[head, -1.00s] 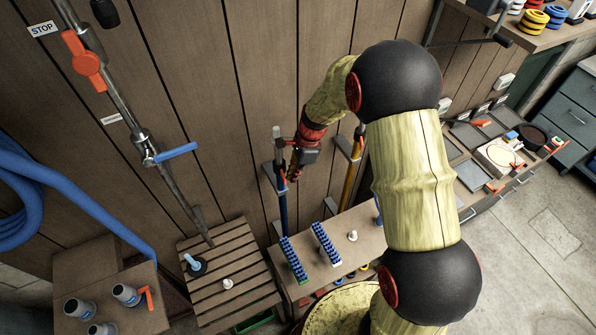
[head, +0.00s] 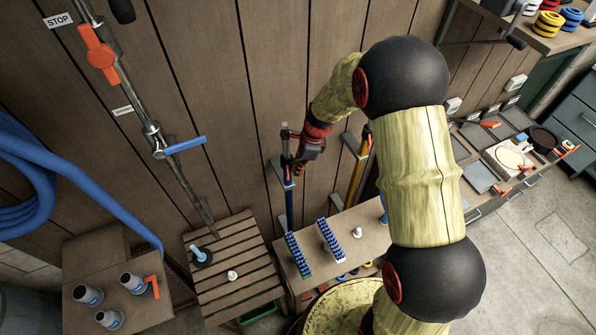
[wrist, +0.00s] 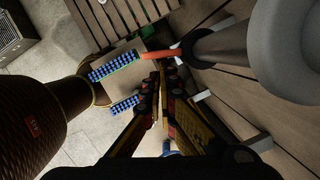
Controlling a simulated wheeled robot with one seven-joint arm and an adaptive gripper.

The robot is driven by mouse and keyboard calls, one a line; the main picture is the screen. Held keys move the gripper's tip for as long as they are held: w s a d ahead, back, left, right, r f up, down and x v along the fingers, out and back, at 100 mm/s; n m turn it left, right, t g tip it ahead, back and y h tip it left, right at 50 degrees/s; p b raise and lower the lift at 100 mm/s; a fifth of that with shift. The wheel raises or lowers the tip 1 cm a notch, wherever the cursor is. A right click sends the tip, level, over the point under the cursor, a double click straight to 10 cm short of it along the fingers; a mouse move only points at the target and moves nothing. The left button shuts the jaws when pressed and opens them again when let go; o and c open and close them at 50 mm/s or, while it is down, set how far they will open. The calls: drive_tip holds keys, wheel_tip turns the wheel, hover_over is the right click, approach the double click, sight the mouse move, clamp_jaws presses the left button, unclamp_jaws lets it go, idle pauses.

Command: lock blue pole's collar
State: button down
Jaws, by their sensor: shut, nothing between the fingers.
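The blue pole (head: 290,208) stands against the wooden wall, with a grey upper section (head: 285,142). In the wrist view the grey section (wrist: 222,45) has a dark collar (wrist: 188,50) with an orange lever (wrist: 158,55) sticking out sideways to the left. In the head view my gripper (head: 299,170) is beside the pole at collar height and hides much of the collar. In the wrist view my gripper's fingertips (wrist: 161,78) are together and empty, just below the lever in the picture. I cannot tell whether they touch it.
A yellow pole (head: 357,180) stands close on the right. A bench (head: 372,238) with blue brushes (head: 331,239) is below. A slatted table (head: 238,268) and a pipe with a blue handle (head: 185,145) are on the left.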

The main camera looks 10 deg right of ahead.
idle(0.3)
drive_tip(key=s+d+r+b, duration=0.1)
drive_tip(key=d+r, duration=0.5)
drive_tip(key=r, duration=0.3)
drive_tip(key=shift+r+b, duration=0.3)
drive_tip(key=shift+r, duration=0.05)
drive_tip(key=shift+d, duration=0.15)
